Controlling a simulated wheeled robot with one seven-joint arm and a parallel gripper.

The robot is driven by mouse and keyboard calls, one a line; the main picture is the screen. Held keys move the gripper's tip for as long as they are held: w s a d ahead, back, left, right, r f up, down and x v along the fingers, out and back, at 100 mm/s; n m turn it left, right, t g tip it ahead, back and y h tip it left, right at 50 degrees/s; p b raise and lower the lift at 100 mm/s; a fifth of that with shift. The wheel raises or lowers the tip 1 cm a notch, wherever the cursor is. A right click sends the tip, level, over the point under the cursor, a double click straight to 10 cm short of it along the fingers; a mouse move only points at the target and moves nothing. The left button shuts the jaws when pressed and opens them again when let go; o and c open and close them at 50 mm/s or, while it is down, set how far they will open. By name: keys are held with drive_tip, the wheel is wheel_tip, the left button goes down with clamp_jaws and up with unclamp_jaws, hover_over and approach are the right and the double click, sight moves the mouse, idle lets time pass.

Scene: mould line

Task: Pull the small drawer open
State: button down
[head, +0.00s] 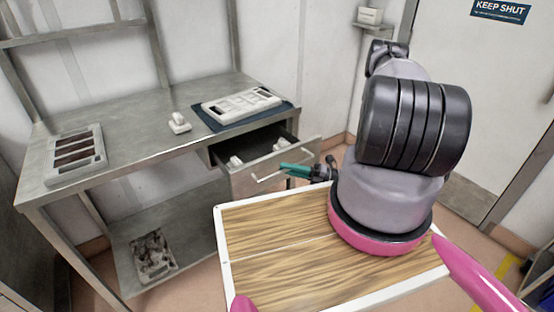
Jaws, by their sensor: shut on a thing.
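The small drawer (263,178) hangs under the right end of the metal bench. It is pulled out, and its dark inside shows with a few small white items (281,144) in it. A pale bar handle (262,180) runs across its front. My gripper (287,171), with teal fingers, is at the right part of the handle and shut on it. The exact contact of the fingertips is small and hard to see. My arm covers the area to the right of the drawer.
The metal bench (150,102) carries a white tray (241,105) on a dark mat, a small white item (179,122) and a grey mould tray (75,153). A lower shelf holds a tray of scraps (152,254). A door (490,90) stands at the right.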

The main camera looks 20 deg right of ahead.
drive_tip(key=shift+s+d, duration=0.25)
drive_tip(key=shift+s, duration=0.55)
drive_tip(key=shift+s+d, duration=0.3)
drive_tip(key=shift+s, duration=0.45)
drive_tip(key=shift+s+d, duration=0.25)
drive_tip(key=shift+s, duration=0.55)
drive_tip(key=c, duration=0.8)
unclamp_jaws()
drive_tip(key=shift+c, duration=0.2)
drive_tip(key=shift+d, duration=0.1)
drive_tip(key=v, duration=1)
drive_tip(key=shift+s+d, duration=0.2)
drive_tip(key=shift+d, duration=0.05)
drive_tip(key=shift+f, duration=0.1)
